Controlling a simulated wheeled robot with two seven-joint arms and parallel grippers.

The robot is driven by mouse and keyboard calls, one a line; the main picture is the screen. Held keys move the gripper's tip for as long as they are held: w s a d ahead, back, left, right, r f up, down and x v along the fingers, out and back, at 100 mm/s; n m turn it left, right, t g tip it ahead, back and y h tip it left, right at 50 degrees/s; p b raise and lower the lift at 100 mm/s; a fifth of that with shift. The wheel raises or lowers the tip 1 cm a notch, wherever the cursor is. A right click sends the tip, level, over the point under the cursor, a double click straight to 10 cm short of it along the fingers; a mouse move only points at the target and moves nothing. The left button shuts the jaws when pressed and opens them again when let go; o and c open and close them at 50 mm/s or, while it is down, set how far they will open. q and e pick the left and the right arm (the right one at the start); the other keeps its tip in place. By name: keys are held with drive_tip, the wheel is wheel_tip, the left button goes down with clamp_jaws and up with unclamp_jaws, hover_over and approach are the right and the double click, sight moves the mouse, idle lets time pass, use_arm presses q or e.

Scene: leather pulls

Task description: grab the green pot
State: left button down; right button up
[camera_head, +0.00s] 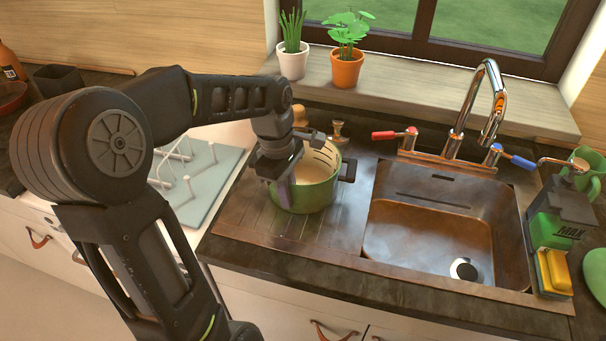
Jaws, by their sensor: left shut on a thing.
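The green pot (315,188) stands upright on the copper drainboard left of the sink. It has a pale inside and a dark handle on its right side. My left gripper (284,190) reaches down over the pot's left side and is shut on it there. My gripper and wrist hide the pot's left edge and the exact contact. My right gripper is not in view.
The copper sink basin (430,232) and its tap (488,105) lie right of the pot. A pale dish rack (195,185) is to the left. Potted plants (346,68) stand on the sill behind. A sponge holder (550,240) is at the right.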

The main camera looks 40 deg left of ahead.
use_arm(q)
drive_tip(key=shift+s+d+f, duration=0.1)
drive_tip(key=shift+s+f, duration=0.05)
idle(0.5)
drive_tip(key=r, duration=1)
drive_tip(key=shift+w+r+b, duration=0.15)
drive_tip(key=shift+w+b, duration=0.05)
drive_tip(key=shift+b, duration=0.15)
idle(0.4)
